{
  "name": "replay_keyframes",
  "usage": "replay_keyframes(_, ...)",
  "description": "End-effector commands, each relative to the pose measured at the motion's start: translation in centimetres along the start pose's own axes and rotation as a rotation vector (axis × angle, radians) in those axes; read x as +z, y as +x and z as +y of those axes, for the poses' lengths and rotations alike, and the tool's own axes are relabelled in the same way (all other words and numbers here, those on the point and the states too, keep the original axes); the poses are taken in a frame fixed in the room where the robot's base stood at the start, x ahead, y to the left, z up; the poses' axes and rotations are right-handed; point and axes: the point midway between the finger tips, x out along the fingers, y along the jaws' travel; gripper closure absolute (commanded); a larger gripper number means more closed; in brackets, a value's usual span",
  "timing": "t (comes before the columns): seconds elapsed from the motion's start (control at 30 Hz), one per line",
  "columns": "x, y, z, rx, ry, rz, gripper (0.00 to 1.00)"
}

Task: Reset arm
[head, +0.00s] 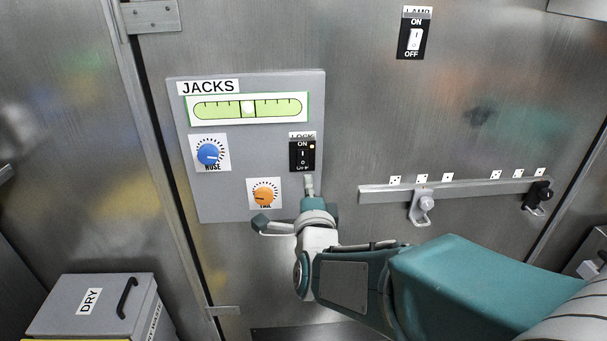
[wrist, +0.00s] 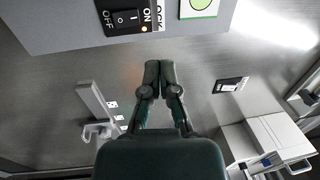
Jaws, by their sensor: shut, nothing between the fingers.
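My arm reaches in from the lower right in the head view. My gripper (head: 309,184) is shut and empty, its tip just below the black LOCK switch (head: 302,155) on the grey JACKS panel (head: 250,132). The shut fingers also show in the wrist view (wrist: 160,72), pointing toward the panel's edge. The LOCK switch shows there too (wrist: 127,17), with an orange light beside its ON label. I cannot tell whether the fingertips touch the panel.
The panel carries a green level gauge (head: 248,108), a blue knob (head: 208,153) and an orange knob (head: 264,194). A LAMP switch (head: 414,38) is at upper right. A rail (head: 380,194) with sliders runs at right. A DRY box (head: 92,305) stands at lower left.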

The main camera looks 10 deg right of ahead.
Motion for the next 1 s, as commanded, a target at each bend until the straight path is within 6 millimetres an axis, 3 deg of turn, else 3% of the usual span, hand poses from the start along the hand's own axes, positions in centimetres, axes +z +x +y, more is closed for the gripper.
replay_keyframes(0.23, -0.6, -1.4, 0.1, 0.172, -0.229, -0.096, 1.00)
replay_keyframes(0.47, -1.7, -5.2, 1.0, 0.392, -0.571, -0.276, 1.00)
replay_keyframes(0.67, -3.4, -10.0, 1.8, 0.566, -0.864, -0.466, 1.00)
replay_keyframes(1.0, -7.4, -20.5, 2.7, 0.838, -1.279, -0.843, 1.00)
